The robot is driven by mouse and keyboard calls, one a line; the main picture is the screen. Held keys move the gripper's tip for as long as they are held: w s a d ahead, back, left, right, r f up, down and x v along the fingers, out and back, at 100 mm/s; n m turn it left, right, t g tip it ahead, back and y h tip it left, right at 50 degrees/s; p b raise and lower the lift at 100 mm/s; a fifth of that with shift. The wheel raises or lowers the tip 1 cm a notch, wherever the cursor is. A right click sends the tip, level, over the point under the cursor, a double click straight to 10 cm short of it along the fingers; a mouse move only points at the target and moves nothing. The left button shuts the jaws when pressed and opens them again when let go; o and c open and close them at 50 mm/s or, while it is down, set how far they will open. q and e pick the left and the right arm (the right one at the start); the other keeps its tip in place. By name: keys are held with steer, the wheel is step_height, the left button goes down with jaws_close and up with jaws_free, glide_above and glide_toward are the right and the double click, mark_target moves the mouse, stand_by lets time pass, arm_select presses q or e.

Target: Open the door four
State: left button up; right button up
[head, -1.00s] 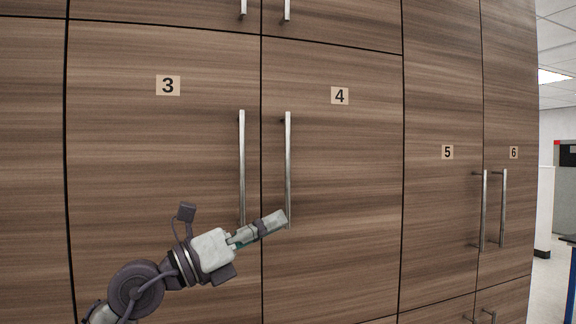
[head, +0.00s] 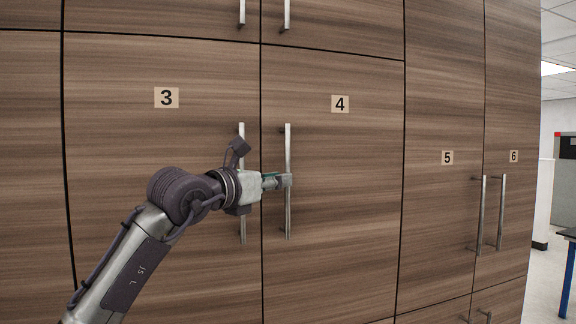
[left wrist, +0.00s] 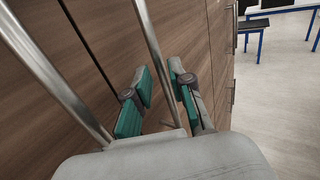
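Door four (head: 345,200) is a brown wood-grain cabinet door with a "4" label, and it is closed. Its long vertical metal handle (head: 288,150) is near its left edge. My left gripper (head: 286,180) is at the middle of this handle, reaching in from the left. In the left wrist view the handle (left wrist: 152,40) runs between the two green-padded fingers of my left gripper (left wrist: 160,85). The fingers are apart, with a gap beside the bar. My right gripper is not in view.
Door three (head: 150,150) is closed on the left; its handle (head: 242,140) stands close beside door four's handle, partly behind my left arm. Doors five (head: 435,220) and six (head: 512,210) are closed on the right. Open floor (left wrist: 275,90) shows beyond the cabinet.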

arm_select(q)
steer(key=p+x, duration=0.1)
steer(key=x, duration=0.2)
steer(key=shift+w+d, duration=0.25)
steer(key=shift+w, duration=0.05)
jaws_close()
